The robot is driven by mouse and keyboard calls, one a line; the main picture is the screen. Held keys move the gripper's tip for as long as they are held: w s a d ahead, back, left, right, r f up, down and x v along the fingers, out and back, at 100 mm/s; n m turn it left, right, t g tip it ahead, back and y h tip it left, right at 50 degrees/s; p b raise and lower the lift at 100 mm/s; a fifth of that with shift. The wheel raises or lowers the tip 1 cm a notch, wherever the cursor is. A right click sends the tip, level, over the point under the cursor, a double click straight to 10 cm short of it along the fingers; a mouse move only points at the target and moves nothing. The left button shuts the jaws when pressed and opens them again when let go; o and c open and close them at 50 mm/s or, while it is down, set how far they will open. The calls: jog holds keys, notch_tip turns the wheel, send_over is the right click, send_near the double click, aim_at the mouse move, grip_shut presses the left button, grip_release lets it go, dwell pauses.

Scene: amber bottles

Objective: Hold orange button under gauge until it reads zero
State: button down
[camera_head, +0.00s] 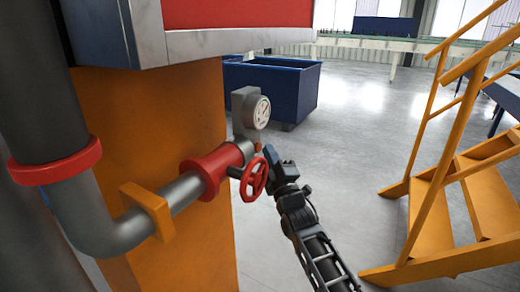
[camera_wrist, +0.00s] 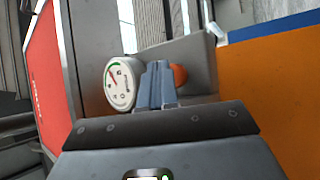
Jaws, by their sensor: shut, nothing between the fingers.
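The round white gauge (camera_head: 262,112) sits on a grey housing (camera_head: 240,108) above the pipe. It also shows in the wrist view (camera_wrist: 120,84), turned sideways, with a red needle and a green arc; I cannot read its value. The small orange button (camera_head: 258,146) is below the gauge. In the wrist view the button (camera_wrist: 181,75) is partly hidden behind my fingertips. My gripper (camera_head: 269,154) is shut and empty, its tips right at the button. The wrist view shows the blue-grey fingers (camera_wrist: 158,84) together over the button's edge. I cannot tell whether they touch it.
A red handwheel (camera_head: 254,178) sits just below my fingertips, on a grey pipe with a red flange (camera_head: 208,170). An orange panel (camera_head: 150,120) stands behind the pipe. A blue bin (camera_head: 285,85) is beyond it, and yellow stairs (camera_head: 470,190) stand right. The floor between is open.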

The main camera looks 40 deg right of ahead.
jog(key=shift+w+a+r+b, duration=0.15)
jog(key=shift+w+a+b, duration=0.35)
jog(key=shift+w, duration=0.1)
dwell(0.4)
jog(key=shift+w+r, duration=0.25)
dwell(1.2)
jog(key=shift+s+f, duration=0.1)
dwell(2.1)
jog(key=shift+s+a, duration=0.2)
jog(key=shift+s, duration=0.65)
jog(key=shift+f, duration=0.1)
jog(key=shift+s+d+f+p, duration=0.1)
jog(key=shift+s+d+p, duration=0.35)
jog(key=shift+s, duration=0.4)
jog(key=shift+s+d+p, duration=0.3)
jog(key=shift+s+p, duration=0.3)
jog(key=shift+s, duration=0.2)
jog(key=shift+s+d+f+p, duration=0.1)
jog(key=shift+s+d+p, duration=0.35)
jog(key=shift+s, duration=0.4)
